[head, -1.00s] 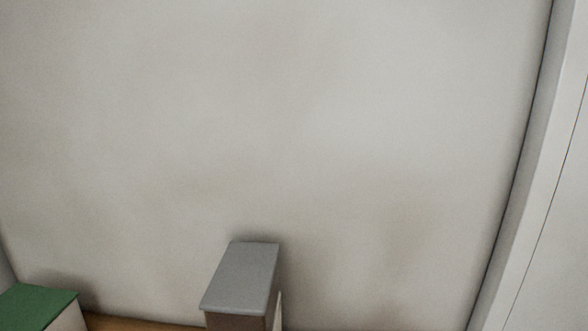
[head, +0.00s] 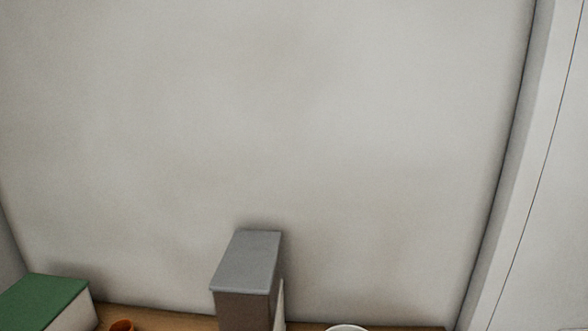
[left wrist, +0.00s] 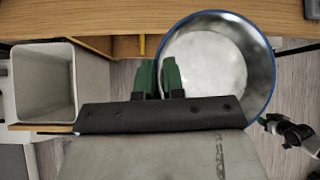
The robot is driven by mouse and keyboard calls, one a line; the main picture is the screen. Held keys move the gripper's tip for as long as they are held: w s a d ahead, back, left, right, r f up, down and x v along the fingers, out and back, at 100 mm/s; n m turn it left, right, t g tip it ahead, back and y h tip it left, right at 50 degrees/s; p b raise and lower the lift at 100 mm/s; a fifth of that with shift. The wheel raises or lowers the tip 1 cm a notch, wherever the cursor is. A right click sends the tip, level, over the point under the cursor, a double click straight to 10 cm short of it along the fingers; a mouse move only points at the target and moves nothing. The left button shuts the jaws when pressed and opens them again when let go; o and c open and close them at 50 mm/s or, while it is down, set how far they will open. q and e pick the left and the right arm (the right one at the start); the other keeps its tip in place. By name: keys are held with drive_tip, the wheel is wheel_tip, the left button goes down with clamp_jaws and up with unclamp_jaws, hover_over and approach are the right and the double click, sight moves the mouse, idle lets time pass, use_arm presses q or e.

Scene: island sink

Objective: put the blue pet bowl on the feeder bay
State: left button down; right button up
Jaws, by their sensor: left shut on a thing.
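The blue pet bowl (left wrist: 212,68) shows in the left wrist view as a round bowl with a blue rim and a shiny grey inside. My left gripper (left wrist: 160,72), with green fingers, is shut on the bowl's rim at its left side. What looks like my right gripper (left wrist: 264,121) shows to the bowl's lower right, small, and its jaws cannot be made out. Neither gripper nor the blue bowl is in the head view. I cannot pick out the feeder bay for sure in either view.
The left wrist view shows a wooden edge (left wrist: 100,18) and a grey bin (left wrist: 43,85).

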use_arm(q)
drive_tip(key=w+d+r+n+y, duration=0.1)
drive_tip(key=w+d+r, duration=0.7)
drive_tip(key=w+r, duration=0.3)
drive_tip(key=w, duration=0.3)
drive_tip(key=shift+w+d+r, duration=0.2)
drive_tip(key=shift+r, duration=0.1)
drive_tip(key=shift+f, duration=0.15)
